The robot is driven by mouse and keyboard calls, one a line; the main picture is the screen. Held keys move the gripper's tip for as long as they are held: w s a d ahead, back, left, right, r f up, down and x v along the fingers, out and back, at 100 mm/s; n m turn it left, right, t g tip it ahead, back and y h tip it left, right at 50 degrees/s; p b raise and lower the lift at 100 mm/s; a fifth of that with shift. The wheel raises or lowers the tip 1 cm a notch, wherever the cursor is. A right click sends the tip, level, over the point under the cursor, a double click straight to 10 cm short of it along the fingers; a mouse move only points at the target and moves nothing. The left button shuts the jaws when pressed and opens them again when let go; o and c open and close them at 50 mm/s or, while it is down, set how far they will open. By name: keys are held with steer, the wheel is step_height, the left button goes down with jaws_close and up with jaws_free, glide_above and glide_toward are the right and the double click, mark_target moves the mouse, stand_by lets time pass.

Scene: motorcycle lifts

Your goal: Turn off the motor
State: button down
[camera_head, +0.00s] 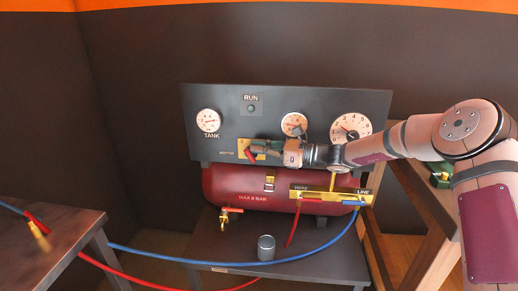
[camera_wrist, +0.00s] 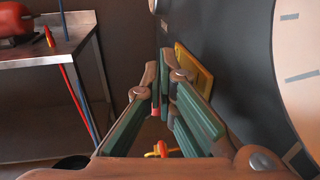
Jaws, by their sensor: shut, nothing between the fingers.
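The motor switch has a yellow plate (camera_head: 242,146) marked MOTOR on the dark panel, with a red lever (camera_head: 252,157) angled down. In the wrist view the yellow plate (camera_wrist: 205,75) is just right of the fingertips. A small red part (camera_wrist: 157,111) shows behind the fingers; I cannot tell whether they touch it. My gripper (camera_head: 257,147) is shut and empty, its tips at the plate and hiding part of it. It also fills the middle of the wrist view (camera_wrist: 162,80). The RUN lamp (camera_head: 251,108) above looks dark green; whether it is lit is unclear.
Below are a red tank (camera_head: 230,184), a brass valve (camera_head: 223,222), blue (camera_head: 300,258) and red hoses, and a grey cup (camera_head: 266,248). A bench (camera_head: 60,240) stands left.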

steer(key=v, duration=1.2)
steer(key=shift+s+r, duration=0.1)
